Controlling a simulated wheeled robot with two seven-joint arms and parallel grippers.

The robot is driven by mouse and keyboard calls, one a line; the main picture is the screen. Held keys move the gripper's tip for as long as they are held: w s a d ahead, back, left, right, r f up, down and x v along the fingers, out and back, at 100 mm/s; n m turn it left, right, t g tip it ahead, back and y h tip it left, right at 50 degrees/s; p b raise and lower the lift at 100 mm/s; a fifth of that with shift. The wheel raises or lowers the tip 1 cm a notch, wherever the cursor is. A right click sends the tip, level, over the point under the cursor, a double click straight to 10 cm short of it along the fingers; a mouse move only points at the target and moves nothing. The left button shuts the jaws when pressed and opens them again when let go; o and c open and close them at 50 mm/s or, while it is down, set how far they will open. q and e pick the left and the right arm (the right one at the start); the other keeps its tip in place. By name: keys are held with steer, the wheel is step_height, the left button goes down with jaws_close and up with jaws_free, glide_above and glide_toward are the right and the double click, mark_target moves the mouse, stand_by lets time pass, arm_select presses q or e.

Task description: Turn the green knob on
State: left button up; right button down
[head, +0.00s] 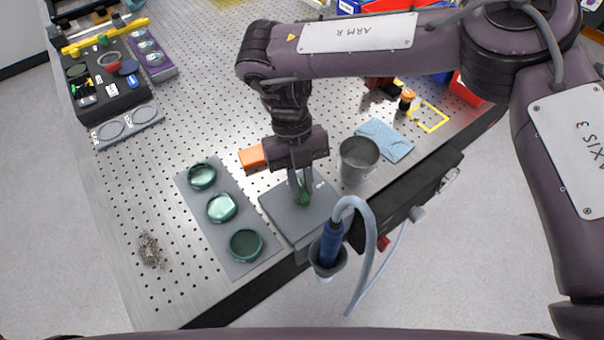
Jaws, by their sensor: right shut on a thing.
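The green knob (303,195) stands on a grey box (283,215) near the front edge of the perforated table. My right gripper (301,196) points down from above and is shut on the green knob, one finger on each side. The fingers hide part of the knob, so its pointer angle cannot be read. A small white mark shows on the box just right of the knob. My left gripper is not in view.
A grey cup (358,161) stands close right of my gripper. A plate with several green-rimmed discs (222,208) lies left of the box. A blue holstered tool (331,243) with a hose hangs at the front edge. A blue cloth (386,139) lies behind the cup.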

steer(key=shift+a+r+n+t+h+p, duration=0.1)
steer(key=shift+n+t+h+p, duration=0.4)
steer(key=shift+n, duration=1.1)
steer(key=c, duration=1.4)
jaws_free()
steer(key=v, duration=0.7)
steer(key=shift+w+a+r, duration=0.2)
steer(key=shift+r, duration=0.1)
